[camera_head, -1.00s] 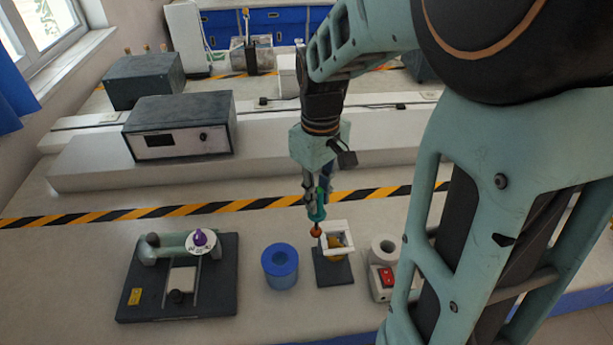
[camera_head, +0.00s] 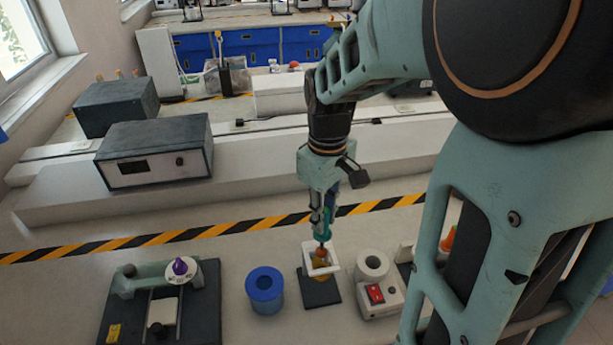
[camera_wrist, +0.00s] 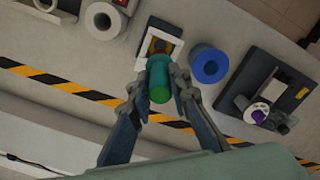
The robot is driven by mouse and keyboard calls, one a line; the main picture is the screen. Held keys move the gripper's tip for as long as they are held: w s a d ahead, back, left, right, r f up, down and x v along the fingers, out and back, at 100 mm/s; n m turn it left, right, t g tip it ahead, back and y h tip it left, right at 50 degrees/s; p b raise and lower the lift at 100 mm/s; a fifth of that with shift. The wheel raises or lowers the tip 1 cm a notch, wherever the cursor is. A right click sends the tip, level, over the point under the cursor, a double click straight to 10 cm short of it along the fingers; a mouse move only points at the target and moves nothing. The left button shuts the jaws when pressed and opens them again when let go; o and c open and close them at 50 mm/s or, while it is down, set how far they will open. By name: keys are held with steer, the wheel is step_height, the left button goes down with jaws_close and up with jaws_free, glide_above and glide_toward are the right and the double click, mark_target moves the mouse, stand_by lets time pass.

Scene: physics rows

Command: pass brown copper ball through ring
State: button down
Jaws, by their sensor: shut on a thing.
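My gripper (camera_head: 322,214) is shut on a teal-green handle (camera_head: 323,233), which also shows end-on in the wrist view (camera_wrist: 159,78). The handle points down, and the brown copper ball (camera_head: 321,253) is at its lower end. The ball is at the opening of a white square frame (camera_head: 307,260) on a dark base (camera_head: 320,293). A yellow-brown part (camera_head: 321,271) shows inside the frame, below the ball; I take it to be the ring piece. I cannot tell whether the ball is above or inside the ring.
A blue hollow cylinder (camera_head: 264,287) stands left of the frame. A white device with a red switch (camera_head: 376,294) stands close on the right. A dark-based apparatus with a purple-tipped part (camera_head: 180,268) is farther left. A grey box (camera_head: 155,158) stands behind, beyond the striped tape.

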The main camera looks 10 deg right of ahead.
mark_target(322, 249)
steer(key=shift+f, duration=0.2)
stand_by(0.5)
steer(key=shift+f+b, duration=1.05)
steer(key=shift+f, duration=0.45)
steer(key=shift+f+b, duration=0.6)
steer(key=shift+f, duration=0.1)
steer(key=shift+f+b, duration=1.65)
steer(key=shift+f, duration=0.65)
stand_by(2.8)
